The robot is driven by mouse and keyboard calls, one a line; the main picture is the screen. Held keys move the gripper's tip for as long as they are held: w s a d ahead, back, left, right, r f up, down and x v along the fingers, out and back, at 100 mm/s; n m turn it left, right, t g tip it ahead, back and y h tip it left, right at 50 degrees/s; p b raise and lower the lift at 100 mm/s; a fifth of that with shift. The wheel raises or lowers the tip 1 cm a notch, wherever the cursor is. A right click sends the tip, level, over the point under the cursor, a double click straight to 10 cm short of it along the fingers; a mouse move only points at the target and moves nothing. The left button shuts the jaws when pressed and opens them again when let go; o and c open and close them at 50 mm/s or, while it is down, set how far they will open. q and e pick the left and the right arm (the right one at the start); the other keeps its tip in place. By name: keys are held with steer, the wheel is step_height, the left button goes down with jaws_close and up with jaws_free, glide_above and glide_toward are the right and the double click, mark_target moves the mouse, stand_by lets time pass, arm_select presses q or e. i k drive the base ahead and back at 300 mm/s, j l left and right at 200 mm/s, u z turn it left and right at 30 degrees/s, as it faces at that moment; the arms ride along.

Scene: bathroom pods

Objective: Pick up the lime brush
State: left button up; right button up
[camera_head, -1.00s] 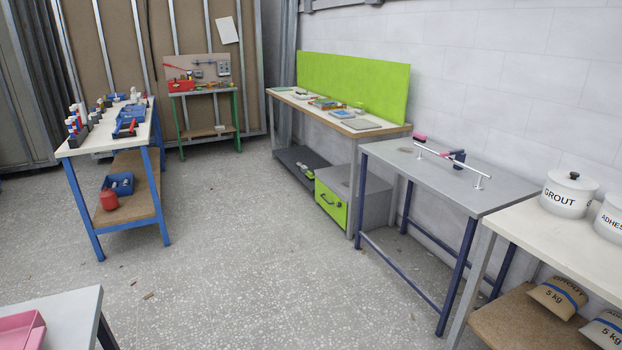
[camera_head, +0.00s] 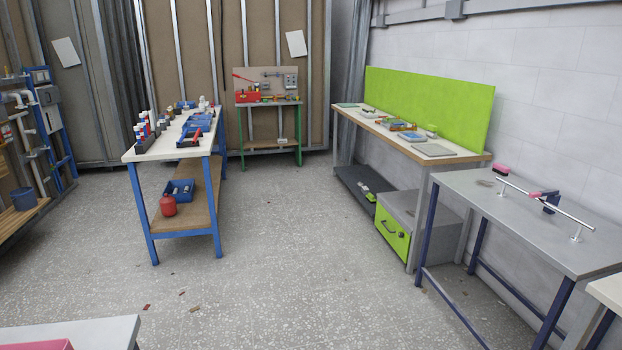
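I cannot make out a lime brush with certainty. Small items (camera_head: 367,189) lie on the dark lower shelf (camera_head: 352,184) of the bench with the lime-green back panel (camera_head: 428,103), too small to identify. Several small things (camera_head: 400,126) lie on that bench's top, also too small to tell apart. A pink-topped item (camera_head: 502,169) and a bar on posts (camera_head: 545,203) are on the grey table (camera_head: 480,205) at right. Neither of my grippers shows in the view.
A blue-legged bench (camera_head: 150,152) with bottles and tools stands left of centre. A green-legged bench (camera_head: 268,103) stands at the back. A grey cabinet with a lime drawer (camera_head: 392,235) sits under the panelled bench. Speckled floor (camera_head: 290,240) is clear in the middle.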

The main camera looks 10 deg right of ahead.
mark_target(371, 197)
steer(key=i+z, duration=0.25)
steer(key=i, duration=4.6)
steer(key=i+z, duration=0.1)
steer(key=i, duration=0.35)
steer(key=i+j+z, duration=0.15)
steer(key=i, duration=0.3)
steer(key=i+j+z, duration=0.1)
steer(key=i, duration=0.4)
steer(key=i+j+z, duration=0.15)
steer(key=i, duration=0.3)
